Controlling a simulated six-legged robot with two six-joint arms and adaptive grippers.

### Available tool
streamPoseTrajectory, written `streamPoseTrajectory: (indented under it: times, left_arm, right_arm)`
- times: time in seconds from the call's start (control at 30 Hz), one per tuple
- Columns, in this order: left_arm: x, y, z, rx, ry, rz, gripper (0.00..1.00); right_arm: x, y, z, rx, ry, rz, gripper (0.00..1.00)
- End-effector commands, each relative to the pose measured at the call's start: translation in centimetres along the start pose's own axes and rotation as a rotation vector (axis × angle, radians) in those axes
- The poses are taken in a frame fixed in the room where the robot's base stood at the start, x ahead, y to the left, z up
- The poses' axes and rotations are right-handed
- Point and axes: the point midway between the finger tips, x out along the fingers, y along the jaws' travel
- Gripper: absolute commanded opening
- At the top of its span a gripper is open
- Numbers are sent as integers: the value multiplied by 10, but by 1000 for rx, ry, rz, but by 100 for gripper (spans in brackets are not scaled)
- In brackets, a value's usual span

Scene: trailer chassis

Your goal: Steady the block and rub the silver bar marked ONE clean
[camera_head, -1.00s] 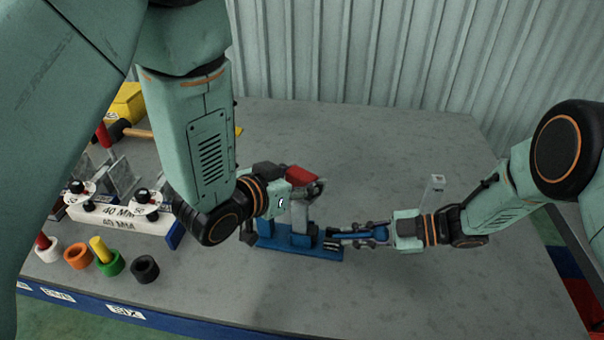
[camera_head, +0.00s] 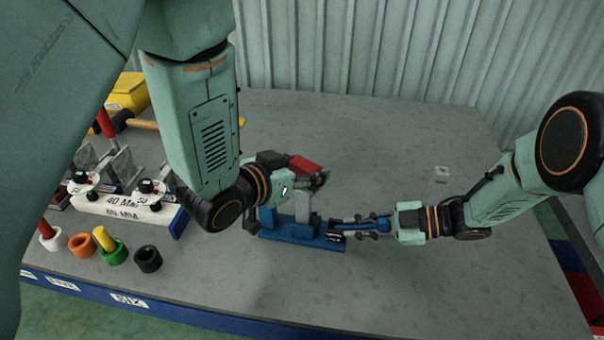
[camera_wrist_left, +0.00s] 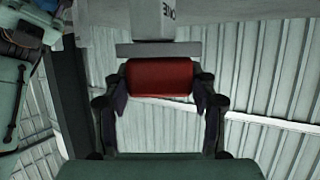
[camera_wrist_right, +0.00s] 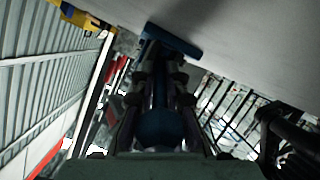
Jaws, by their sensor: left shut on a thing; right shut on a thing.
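The silver bar (camera_head: 302,205) stands upright on the blue block (camera_head: 290,233) in the middle of the table. It shows in the left wrist view (camera_wrist_left: 153,20), with ONE partly readable on it. My left gripper (camera_head: 312,180) is shut on a red wiper (camera_head: 304,164), seen between its fingers in the left wrist view (camera_wrist_left: 158,76). The wiper's grey plate (camera_wrist_left: 158,49) lies close to the bar; I cannot tell whether they touch.
At the left stand a white 40 MM block (camera_head: 125,208), coloured rings (camera_head: 112,252), a yellow box (camera_head: 127,92) and a wooden-handled hammer (camera_head: 143,123). A small pale piece (camera_head: 441,174) lies at the right. The table's front and back right are clear.

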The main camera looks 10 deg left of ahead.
Motion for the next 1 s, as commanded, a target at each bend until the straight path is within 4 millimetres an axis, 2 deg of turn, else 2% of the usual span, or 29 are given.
streamPoseTrajectory:
  times: [0.13,0.47,1.0]
  left_arm:
    - [6,-4,-5,0,4,0,21]
    - [7,-5,-7,1,6,0,21]
    - [-9,-4,-48,2,9,-1,21]
  right_arm:
    - [0,1,0,0,0,2,0]
    - [0,1,0,0,-1,2,0]
    - [0,1,0,0,-1,2,0]
